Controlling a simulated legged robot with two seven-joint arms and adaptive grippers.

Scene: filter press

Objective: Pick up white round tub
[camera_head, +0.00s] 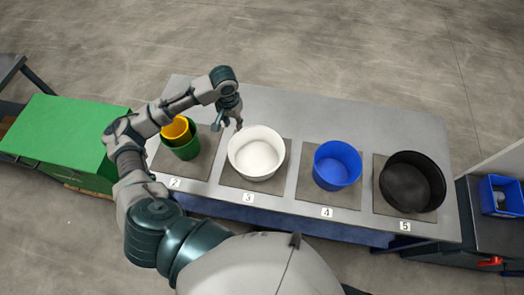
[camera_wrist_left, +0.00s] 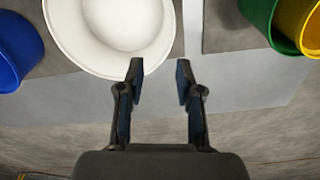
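The white round tub (camera_head: 256,153) stands on the grey mat marked 3 on the table. It is open at the top and looks empty. It also shows at the top of the left wrist view (camera_wrist_left: 112,30), cut off by the frame edge. My left gripper (camera_head: 229,127) is at the tub's upper left rim in the head view. In the left wrist view its two fingers (camera_wrist_left: 159,72) are spread with nothing between the tips, and one fingertip overlaps the tub's rim. I cannot tell whether it touches. My right gripper is not in view.
A green tub (camera_head: 186,150) with a yellow tub (camera_head: 176,129) inside stands left of the white tub. A blue tub (camera_head: 337,165) and a black tub (camera_head: 411,182) stand to the right. The table's back strip (camera_head: 330,112) is clear. A green box (camera_head: 65,140) stands beyond the table's left end.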

